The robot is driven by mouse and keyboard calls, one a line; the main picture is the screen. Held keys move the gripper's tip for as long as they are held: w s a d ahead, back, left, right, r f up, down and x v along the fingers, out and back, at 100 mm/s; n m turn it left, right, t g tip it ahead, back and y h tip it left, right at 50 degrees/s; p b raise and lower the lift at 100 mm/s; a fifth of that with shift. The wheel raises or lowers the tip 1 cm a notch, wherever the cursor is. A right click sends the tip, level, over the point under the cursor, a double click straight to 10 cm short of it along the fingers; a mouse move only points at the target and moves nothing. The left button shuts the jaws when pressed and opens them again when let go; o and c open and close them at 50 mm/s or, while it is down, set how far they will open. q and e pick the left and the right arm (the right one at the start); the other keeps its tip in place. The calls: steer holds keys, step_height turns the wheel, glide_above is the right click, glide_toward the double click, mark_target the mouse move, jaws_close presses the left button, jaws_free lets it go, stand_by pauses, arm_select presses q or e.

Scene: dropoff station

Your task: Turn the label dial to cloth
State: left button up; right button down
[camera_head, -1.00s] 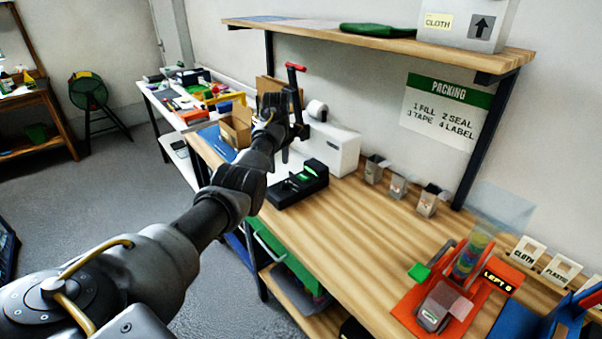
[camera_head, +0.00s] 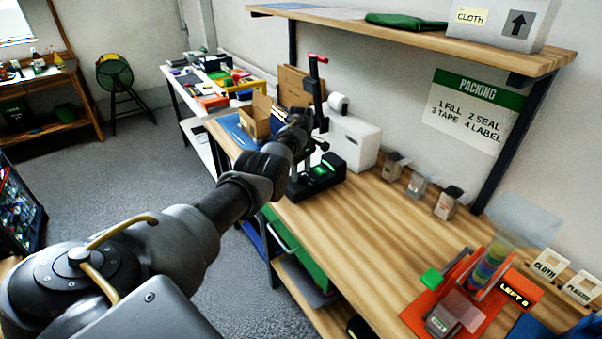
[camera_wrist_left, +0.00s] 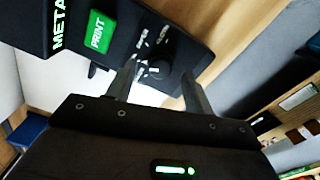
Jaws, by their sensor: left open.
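The black label printer (camera_head: 318,176) with a lit green display stands on the packing bench. In the left wrist view its black dial (camera_wrist_left: 158,68) has a white mark and small white lettering around it, too small to read surely. A green PRINT button (camera_wrist_left: 99,31) is beside it, and the display text begins "META" (camera_wrist_left: 58,22). My left gripper (camera_head: 303,128) is over the printer. In the wrist view its open fingers (camera_wrist_left: 158,82) stand on either side of the dial; I cannot tell whether they touch it. My right gripper is not in view.
Small bins (camera_head: 417,186) line the wall. An orange dispenser (camera_head: 470,295) is at the right. The bench middle is clear.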

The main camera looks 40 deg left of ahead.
arm_select(q)
steer(key=shift+d+f, duration=0.1)
steer(key=shift+f, duration=0.7)
steer(key=shift+c, duration=0.4)
steer(key=c, duration=0.9)
